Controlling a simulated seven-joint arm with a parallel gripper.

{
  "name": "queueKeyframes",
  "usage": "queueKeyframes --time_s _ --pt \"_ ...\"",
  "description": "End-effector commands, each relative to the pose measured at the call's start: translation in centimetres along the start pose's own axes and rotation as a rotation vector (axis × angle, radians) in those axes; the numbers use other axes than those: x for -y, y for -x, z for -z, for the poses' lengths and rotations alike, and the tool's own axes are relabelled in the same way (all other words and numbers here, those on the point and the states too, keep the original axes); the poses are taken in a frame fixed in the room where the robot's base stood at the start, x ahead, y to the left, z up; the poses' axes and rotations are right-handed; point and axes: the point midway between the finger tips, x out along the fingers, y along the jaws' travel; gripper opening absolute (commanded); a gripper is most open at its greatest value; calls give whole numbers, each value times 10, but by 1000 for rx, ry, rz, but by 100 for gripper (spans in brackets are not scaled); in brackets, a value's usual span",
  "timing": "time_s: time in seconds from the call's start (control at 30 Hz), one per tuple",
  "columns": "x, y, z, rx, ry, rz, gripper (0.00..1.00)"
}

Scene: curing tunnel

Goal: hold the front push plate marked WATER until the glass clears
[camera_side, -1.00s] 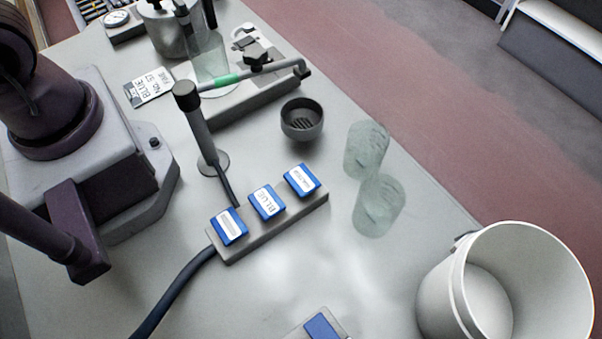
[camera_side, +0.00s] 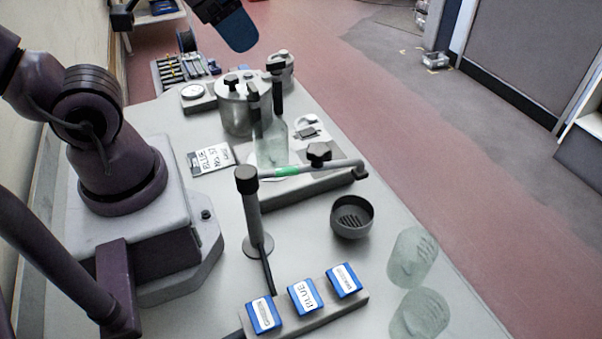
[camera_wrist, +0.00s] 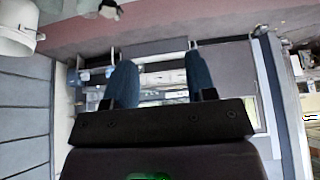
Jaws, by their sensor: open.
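In the side view three blue push plates sit in a row on a grey bar: a left one (camera_side: 264,315), a middle one marked BLUE (camera_side: 303,297), and a right one (camera_side: 344,280). The outer labels are too small to read; I see no WATER mark. A clear glass bottle (camera_side: 271,145) stands near the pot, behind a pipe with a green band (camera_side: 287,171).
A dark post (camera_side: 252,215) stands behind the plates, and a dark drain cup (camera_side: 352,217) to their right. A metal pot (camera_side: 236,112) and a BLUE card (camera_side: 211,158) are farther back. A blue part (camera_side: 235,28) hangs at the top. A white bucket (camera_wrist: 17,28) shows in the wrist view.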

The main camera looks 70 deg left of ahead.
Motion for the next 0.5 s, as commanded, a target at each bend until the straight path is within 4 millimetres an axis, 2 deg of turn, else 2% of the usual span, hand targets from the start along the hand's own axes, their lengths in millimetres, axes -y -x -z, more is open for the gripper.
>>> queueKeyframes --time_s 0.03,0.2,0.37,0.5 --pt "-1 0 0 0 -5 -2 39" --pt "-18 -14 -3 71 -81 -42 0" --pt "-51 -38 -1 202 -189 -97 0" --pt "-86 -63 1 317 -133 -105 0"
